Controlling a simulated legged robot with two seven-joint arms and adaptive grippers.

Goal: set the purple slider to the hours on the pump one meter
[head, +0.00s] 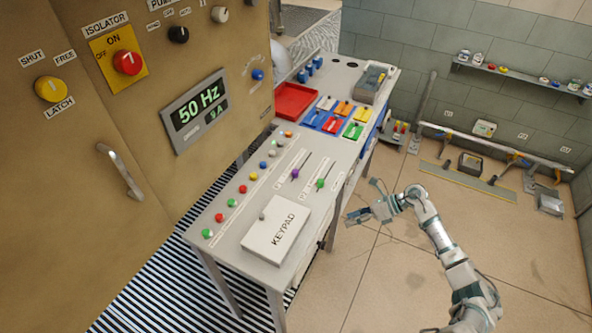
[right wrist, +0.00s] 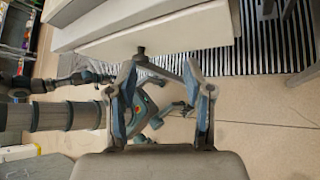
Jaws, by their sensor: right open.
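The purple slider (head: 295,174) is a small knob on a slot in the grey bench panel (head: 239,234), with a green slider (head: 320,183) on a similar slot to its right. My right gripper (head: 353,216) is open and empty beyond the bench's right edge, apart from both sliders. In the right wrist view its two fingers (right wrist: 163,62) are spread, with a pale slab edge past their tips. A display (head: 198,106) on the tan cabinet reads 50 Hz, with an A line below. I see no readable hours meter. My left gripper is not in view.
A white keypad box (head: 275,230) stands at the panel's near end, close to the sliders. Coloured buttons (head: 231,203) run along the left side. A red tray (head: 296,101) and coloured bins (head: 333,124) are farther back. Open floor (head: 375,270) lies right of the bench.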

